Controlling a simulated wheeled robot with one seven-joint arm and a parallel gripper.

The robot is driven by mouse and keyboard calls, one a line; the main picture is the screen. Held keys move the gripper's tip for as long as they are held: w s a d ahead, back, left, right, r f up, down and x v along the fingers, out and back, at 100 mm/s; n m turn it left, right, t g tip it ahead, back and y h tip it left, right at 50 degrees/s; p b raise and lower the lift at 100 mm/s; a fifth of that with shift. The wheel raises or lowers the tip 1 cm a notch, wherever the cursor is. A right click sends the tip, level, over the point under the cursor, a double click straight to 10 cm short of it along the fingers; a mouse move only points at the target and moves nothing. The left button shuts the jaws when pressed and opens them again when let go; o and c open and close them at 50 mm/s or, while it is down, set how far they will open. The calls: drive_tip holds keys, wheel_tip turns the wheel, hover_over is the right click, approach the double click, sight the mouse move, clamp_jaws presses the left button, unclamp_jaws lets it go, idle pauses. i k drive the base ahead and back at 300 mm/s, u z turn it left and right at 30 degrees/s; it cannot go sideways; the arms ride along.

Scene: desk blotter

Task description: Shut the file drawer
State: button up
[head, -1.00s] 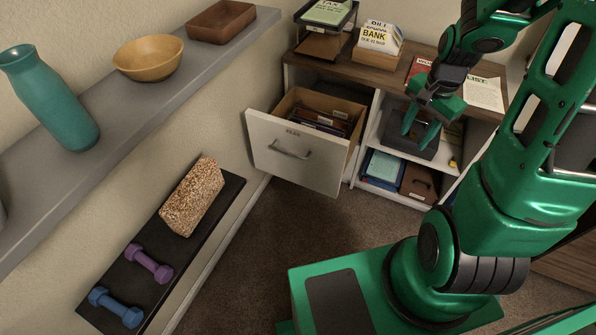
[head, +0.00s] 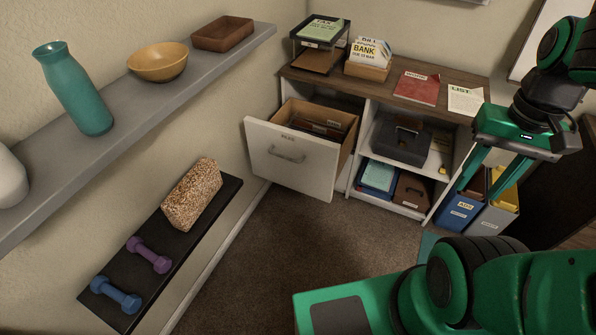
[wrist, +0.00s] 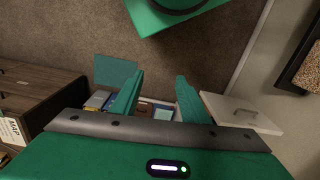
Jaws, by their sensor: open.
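The file drawer (head: 292,162) stands pulled out of the low cabinet in the head view. Its white front has a metal handle (head: 288,154) and a small label, and dark files lie inside it. A white front with a handle, which looks like the drawer's, shows at the right in the wrist view (wrist: 240,112). My gripper (head: 476,190) is open and empty, well to the right of the drawer in the head view. Its two green fingers (wrist: 158,82) point down, apart from the drawer. Nothing touches the drawer front.
The cabinet top (head: 385,84) holds papers and a letter tray (head: 320,38). Blue and grey binders (head: 459,214) stand near my fingers. The brown floor before the drawer is clear.

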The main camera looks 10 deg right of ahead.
sight(308, 165)
drive_tip(key=k, duration=1.3)
drive_tip(key=z, duration=0.55)
drive_tip(key=i, duration=1.85)
drive_tip(key=u, duration=0.6)
